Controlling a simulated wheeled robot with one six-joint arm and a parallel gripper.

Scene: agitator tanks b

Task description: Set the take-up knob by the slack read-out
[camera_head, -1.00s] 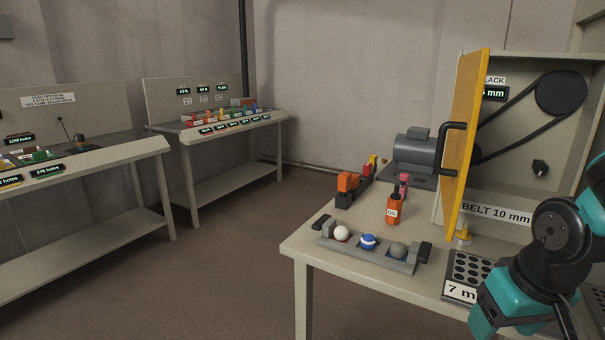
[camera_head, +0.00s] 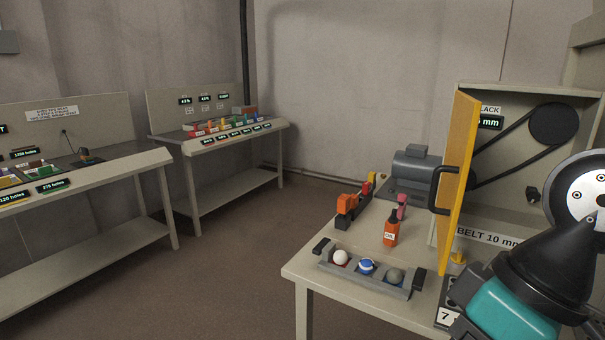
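The belt cabinet (camera_head: 505,100) stands open at the right, its yellow door (camera_head: 459,190) swung toward me with a black handle. The slack read-out (camera_head: 490,122) is inside, partly hidden by the door; only "mm" reads, its number is covered. A small black knob (camera_head: 532,194), which looks like the take-up knob, sits on the back panel below the belt (camera_head: 510,155). My arm reaches in from the lower right, in front of the cabinet's right side. My gripper's fingers are not visible.
On the bench (camera_head: 320,272) stand a ball tray (camera_head: 405,292), an orange oil bottle (camera_head: 391,232), a grey motor (camera_head: 413,172) and a block with holes, mostly covered by my arm. Two other benches stand left. Floor between is clear.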

